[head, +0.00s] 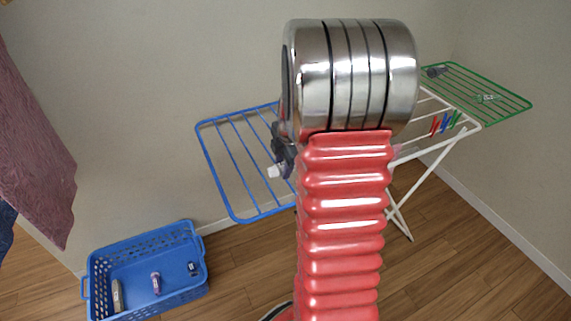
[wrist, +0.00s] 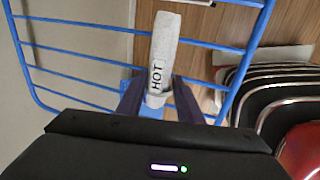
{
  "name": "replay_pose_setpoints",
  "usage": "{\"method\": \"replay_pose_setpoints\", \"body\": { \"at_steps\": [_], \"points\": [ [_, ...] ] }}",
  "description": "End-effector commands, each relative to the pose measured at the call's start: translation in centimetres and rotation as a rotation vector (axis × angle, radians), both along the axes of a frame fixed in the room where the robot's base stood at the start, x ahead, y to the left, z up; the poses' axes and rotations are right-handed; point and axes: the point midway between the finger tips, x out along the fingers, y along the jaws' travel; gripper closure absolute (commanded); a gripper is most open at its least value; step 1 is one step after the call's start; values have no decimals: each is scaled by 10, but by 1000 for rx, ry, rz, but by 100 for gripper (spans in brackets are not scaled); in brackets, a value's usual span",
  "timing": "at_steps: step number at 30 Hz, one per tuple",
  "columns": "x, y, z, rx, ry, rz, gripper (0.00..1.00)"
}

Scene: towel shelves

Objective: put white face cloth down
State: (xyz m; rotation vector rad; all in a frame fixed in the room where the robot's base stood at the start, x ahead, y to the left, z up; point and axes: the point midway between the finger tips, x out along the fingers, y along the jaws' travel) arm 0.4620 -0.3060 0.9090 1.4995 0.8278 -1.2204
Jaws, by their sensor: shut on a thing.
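The white face cloth (wrist: 163,50) is a narrow rolled piece with the dark word HOT on it. In the wrist view it stands out from between the two dark fingers of my gripper (wrist: 158,98), which is shut on it. The blue wing of the drying rack (wrist: 247,50) lies behind the cloth in that view. In the head view the white end of the cloth (head: 274,171) shows beside my gripper (head: 282,165), over the blue wing (head: 228,170). My arm hides part of the rack. I cannot tell whether the cloth touches the bars.
The rack's white middle (head: 430,150) carries red, blue and green pegs (head: 445,122). A blue basket (head: 150,246) with several small items stands on the floor. A mauve cloth (head: 35,150) hangs at left.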

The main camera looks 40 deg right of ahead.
Motion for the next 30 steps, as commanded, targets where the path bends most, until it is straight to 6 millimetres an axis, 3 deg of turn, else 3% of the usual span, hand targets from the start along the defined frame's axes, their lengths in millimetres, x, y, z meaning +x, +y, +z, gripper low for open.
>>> {"method": "replay_pose_setpoints", "body": {
  "at_steps": [2,3,5,17,23,30],
  "points": [
    [0,0,-2,0,0,0,90],
    [0,0,-1,0,0,0,64],
    [0,0,-1,0,0,0,60],
    [0,0,4,-2,-2,1,59],
    [-6,1,24,-3,-2,0,59],
    [-16,4,62,-3,-3,0,59]
  ]
}}
